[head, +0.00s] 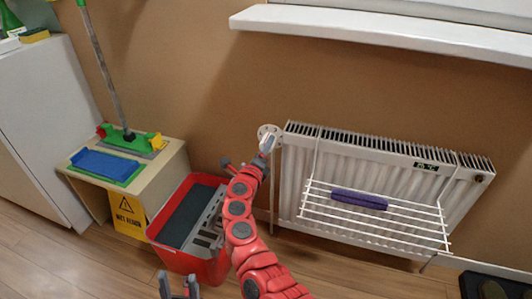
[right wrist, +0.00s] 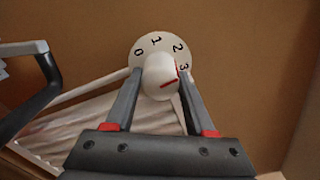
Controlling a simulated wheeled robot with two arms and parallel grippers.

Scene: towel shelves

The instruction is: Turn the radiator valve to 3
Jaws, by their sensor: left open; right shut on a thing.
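The radiator valve (head: 268,131) sits at the left end of the white radiator (head: 375,175). In the right wrist view its round white dial (right wrist: 147,47) carries the black figures 0, 1, 2 and 3. The white knob (right wrist: 160,77) has a red line on its face, and a short red mark shows at its edge near the 3. My right gripper (head: 266,147) is shut on the knob, with one finger on each side, also in the right wrist view (right wrist: 158,88). My left gripper (head: 179,286) is open and empty at the bottom of the head view.
A red mop bucket (head: 205,262) stands left of my right arm. A low bench (head: 172,165) holds a blue-green mop pad. A white rack with a purple towel (head: 358,199) hangs on the radiator. A white windowsill (head: 390,30) juts out above.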

